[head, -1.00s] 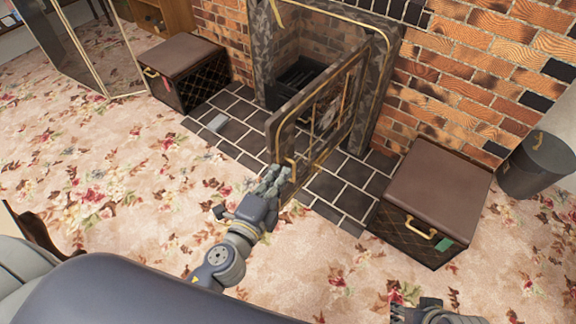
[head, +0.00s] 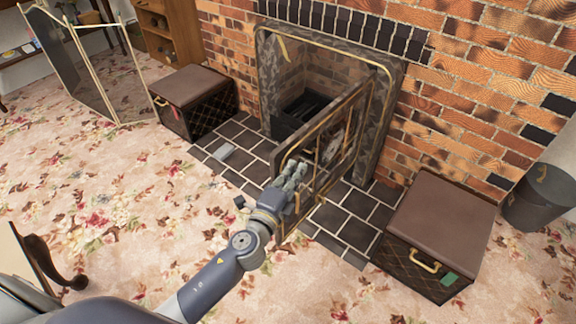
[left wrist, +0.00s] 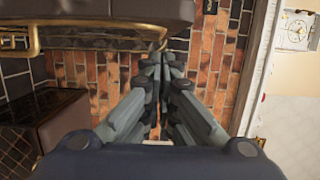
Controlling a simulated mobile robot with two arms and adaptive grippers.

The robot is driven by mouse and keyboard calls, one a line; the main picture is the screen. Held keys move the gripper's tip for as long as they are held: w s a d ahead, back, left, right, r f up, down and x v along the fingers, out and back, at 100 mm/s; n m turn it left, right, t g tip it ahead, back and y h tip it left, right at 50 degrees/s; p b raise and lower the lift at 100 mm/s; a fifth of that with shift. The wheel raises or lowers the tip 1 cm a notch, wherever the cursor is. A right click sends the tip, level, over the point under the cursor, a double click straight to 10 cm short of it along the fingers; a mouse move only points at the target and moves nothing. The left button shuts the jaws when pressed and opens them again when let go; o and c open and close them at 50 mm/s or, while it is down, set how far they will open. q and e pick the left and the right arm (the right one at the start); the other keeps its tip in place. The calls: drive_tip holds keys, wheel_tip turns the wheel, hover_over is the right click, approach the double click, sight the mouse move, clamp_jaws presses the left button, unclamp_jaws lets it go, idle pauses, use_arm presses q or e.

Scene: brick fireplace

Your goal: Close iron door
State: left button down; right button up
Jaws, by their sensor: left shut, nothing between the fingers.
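The iron door (head: 342,128) has a dark frame with gold trim and bars. It stands open, swung out from the right side of the fireplace opening.
A brown box (head: 432,225) stands right of the hearth and another box (head: 190,98) left of it. A grey bin (head: 540,195) is at the far right. A small grey block (head: 223,152) lies on the tiles. Flowered carpet is free in front.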

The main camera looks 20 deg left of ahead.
use_arm(q)
drive_tip(key=shift+w+a, duration=0.2)
drive_tip(key=shift+a, duration=0.3)
drive_tip(key=shift+w+a, duration=0.15)
drive_tip(key=shift+a, duration=0.35)
drive_tip(key=shift+a, duration=0.15)
